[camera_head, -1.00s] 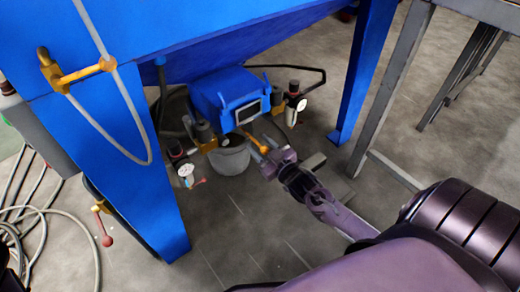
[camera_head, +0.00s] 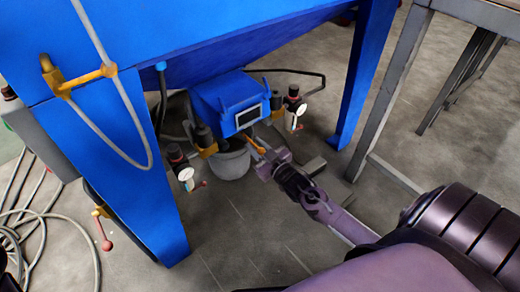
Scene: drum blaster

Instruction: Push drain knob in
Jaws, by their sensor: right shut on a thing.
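The blue drum blaster (camera_head: 115,165) stands at the left, with a blue box-shaped housing (camera_head: 222,92) under its hopper. Below the housing is a grey bucket-like part (camera_head: 232,164). My right gripper (camera_head: 266,155) reaches in from the lower right, beside this part. It is shut on a small orange-yellow knob or handle (camera_head: 253,142) at the housing's lower right. The fingertips are small and partly hidden, so the exact grip is hard to see. My left gripper is not in view.
Gauges with red-tipped valves flank the housing, one at the left (camera_head: 186,175) and one at the right (camera_head: 294,108). A blue leg (camera_head: 361,75) and a grey metal frame (camera_head: 390,90) stand to the right. Hoses (camera_head: 30,215) lie on the floor at left.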

